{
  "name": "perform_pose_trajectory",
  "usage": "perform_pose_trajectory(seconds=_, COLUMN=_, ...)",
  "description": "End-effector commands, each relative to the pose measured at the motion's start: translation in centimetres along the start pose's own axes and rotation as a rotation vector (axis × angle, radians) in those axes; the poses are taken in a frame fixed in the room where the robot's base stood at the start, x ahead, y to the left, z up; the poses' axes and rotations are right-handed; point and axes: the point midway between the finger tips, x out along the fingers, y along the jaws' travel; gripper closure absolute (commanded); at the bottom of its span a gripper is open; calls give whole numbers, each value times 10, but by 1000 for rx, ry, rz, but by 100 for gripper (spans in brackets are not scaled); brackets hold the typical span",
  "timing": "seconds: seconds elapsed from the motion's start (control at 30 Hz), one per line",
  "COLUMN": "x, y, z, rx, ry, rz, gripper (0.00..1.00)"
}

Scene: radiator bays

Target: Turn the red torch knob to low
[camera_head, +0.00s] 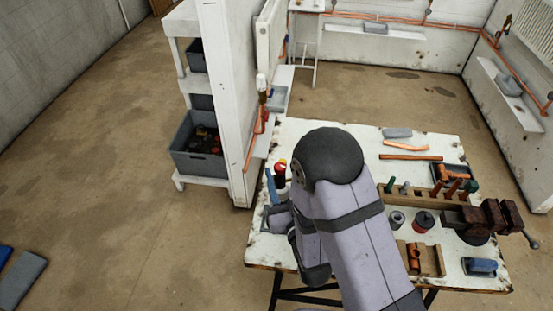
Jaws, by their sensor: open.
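A small red knob-like part (281,165) with a touch of yellow shows on an upright dark and red item at the left edge of the workbench. I take this as the torch; its knob setting is too small to read. My arm hides the middle of the bench and part of the area right of the torch.
The white workbench (350,131) holds copper pipes (410,157), a vise (490,217), a wooden rack, spools and a blue sponge-like block (480,266). A white partition (226,100) stands close behind the torch. Shelves with grey bins (198,165) stand left of it. Floor at left is mostly clear.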

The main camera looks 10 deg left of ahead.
Motion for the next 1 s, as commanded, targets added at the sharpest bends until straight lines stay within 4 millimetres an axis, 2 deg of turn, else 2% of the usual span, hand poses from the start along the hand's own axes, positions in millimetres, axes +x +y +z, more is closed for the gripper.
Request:
perform_pose_trajectory(seconds=0.5, x=53, y=0, z=-3, rx=-2, ry=1, rz=1, gripper=56)
perform_pose_trajectory(seconds=0.7, x=63, y=0, z=-1, rx=-3, ry=1, rz=1, gripper=56)
perform_pose_trajectory(seconds=1.0, x=65, y=0, z=0, rx=-3, ry=1, rz=0, gripper=56)
